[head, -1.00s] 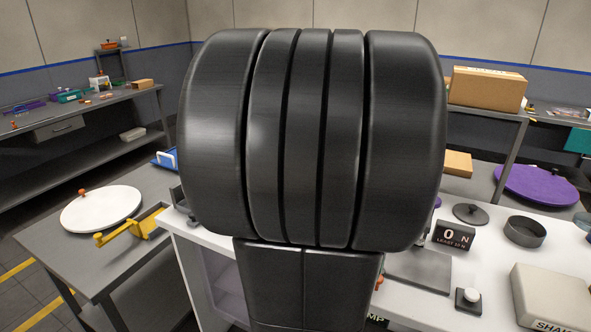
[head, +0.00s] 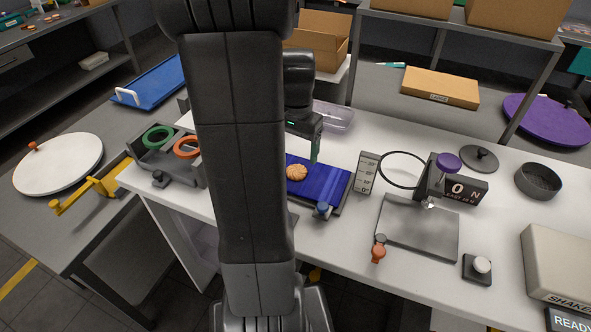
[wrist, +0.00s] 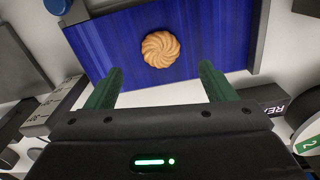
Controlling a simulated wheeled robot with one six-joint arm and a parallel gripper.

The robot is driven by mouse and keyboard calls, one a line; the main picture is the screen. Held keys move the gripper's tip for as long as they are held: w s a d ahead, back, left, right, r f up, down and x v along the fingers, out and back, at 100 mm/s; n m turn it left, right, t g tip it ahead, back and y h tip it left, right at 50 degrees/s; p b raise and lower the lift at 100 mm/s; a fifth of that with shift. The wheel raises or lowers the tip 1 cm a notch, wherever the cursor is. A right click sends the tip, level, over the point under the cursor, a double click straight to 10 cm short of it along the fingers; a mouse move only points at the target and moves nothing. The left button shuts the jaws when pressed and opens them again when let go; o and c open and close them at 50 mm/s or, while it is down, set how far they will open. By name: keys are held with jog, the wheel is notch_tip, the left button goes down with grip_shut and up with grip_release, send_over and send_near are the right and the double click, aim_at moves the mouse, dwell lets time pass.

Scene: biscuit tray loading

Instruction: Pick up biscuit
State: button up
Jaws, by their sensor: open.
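A round, golden biscuit (head: 297,172) with a swirled top lies on a blue belt (head: 328,184) at the middle of the white table. In the wrist view the biscuit (wrist: 160,48) is whole and lies flat on the blue belt (wrist: 105,50). My gripper (wrist: 160,72) is open and empty, its two green fingers wide apart. The biscuit shows just beyond the fingertips, roughly midway between them. In the head view my gripper (head: 316,150) is above the belt, near the biscuit's upper right. My arm hides part of the belt's left side.
A grey holder (head: 165,165) with green and orange rings stands left of my arm. Right of the belt are a ring stand (head: 402,186), a grey plate (head: 415,228) and a 0 N display (head: 466,190). A clear tray (head: 335,116) stands behind the belt.

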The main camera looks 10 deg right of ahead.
aim_at(296, 171)
jog(key=shift+s+a+f+p, duration=0.1)
jog(key=shift+f+p, duration=0.3)
jog(key=shift+f, duration=2.75)
jog(key=c, duration=0.8)
